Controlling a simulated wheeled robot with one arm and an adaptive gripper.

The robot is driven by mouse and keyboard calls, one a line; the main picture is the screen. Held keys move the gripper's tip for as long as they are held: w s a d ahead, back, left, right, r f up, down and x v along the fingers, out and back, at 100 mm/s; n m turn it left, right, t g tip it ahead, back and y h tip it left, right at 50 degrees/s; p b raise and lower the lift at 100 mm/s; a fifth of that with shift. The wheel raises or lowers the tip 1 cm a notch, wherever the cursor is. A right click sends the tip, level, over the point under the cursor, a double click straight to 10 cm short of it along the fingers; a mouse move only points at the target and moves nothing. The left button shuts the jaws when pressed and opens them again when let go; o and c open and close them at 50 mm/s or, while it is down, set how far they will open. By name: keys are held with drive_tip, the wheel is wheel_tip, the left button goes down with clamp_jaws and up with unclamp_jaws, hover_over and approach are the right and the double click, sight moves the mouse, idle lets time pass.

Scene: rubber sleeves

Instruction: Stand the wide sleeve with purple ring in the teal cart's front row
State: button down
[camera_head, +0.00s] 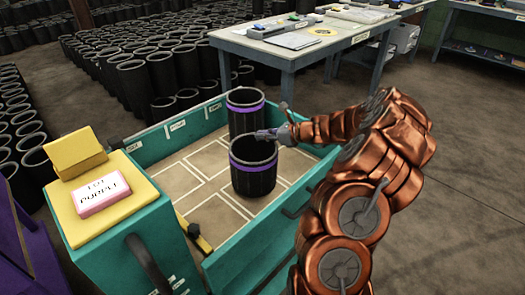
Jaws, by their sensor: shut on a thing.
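The teal cart (265,250) has a tan floor marked with white lines into cells. A wide black sleeve with a purple ring (253,178) is upright over the cart's floor, near its middle. My gripper (268,134) reaches in from the right and is shut on this sleeve's upper rim. I cannot tell whether the sleeve's base touches the floor. A second black sleeve with a purple ring (245,110) stands behind it in the cart, looking narrower; its lower part is partly hidden by the held sleeve.
A yellow-topped teal stand (135,235) with a pink lettered block (103,196) is at the cart's left end. A grey worktable (290,55) stands behind the cart. Many plain black sleeves (130,80) crowd the floor at the left. The cart's left floor cells are empty.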

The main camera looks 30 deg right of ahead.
sight(269, 145)
drive_tip(key=shift+f+b, duration=0.4)
drive_tip(key=shift+f, duration=1.75)
drive_tip(key=c, duration=1.2)
unclamp_jaws()
